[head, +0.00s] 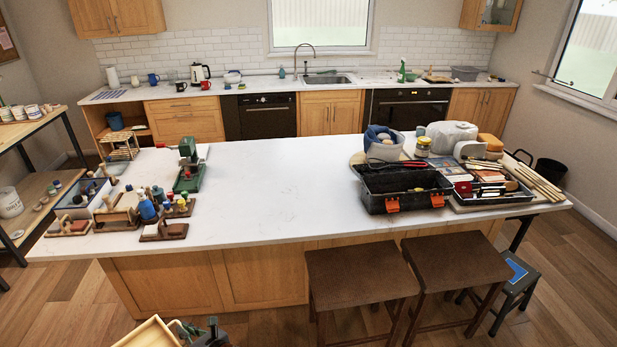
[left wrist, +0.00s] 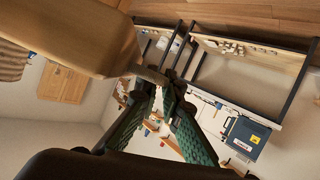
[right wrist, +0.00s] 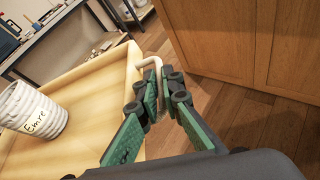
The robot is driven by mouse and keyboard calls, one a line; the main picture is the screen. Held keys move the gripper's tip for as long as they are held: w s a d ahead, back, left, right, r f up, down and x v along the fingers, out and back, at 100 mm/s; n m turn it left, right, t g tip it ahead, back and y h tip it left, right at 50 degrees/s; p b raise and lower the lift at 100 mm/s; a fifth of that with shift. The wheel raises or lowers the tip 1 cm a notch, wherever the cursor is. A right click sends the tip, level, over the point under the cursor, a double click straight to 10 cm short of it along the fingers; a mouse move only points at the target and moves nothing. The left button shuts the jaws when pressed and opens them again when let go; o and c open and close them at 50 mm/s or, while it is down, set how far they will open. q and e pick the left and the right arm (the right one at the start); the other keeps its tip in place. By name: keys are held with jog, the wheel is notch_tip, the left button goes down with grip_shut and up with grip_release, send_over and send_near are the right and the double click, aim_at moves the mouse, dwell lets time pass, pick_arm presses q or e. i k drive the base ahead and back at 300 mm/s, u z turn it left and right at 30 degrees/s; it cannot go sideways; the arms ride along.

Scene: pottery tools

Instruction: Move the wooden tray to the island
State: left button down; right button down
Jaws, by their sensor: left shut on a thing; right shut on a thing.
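The wooden tray (head: 146,334) shows only by a corner at the bottom edge of the head view, lower than the island top and in front of the island. My right gripper (right wrist: 160,98) is shut on the tray's pale handle (right wrist: 149,62). A white ribbed cup marked "Emre" (right wrist: 30,108) stands on the tray (right wrist: 90,90). The right gripper also shows in the head view (head: 205,332). My left gripper (left wrist: 164,92) is shut at the tray's edge (left wrist: 70,35), its handle mostly hidden by the fingers. The island (head: 275,200) has a white top and wooden sides.
The middle of the island top is clear. A green clamp tool (head: 189,166) and several small tools stand at its left. A black toolbox (head: 402,188) and other tools fill its right. Two brown stools (head: 358,276) stand at the front right. A shelf (head: 40,195) is at left.

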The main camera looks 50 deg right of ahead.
aim_at(276, 210)
jog(key=z, duration=1.1)
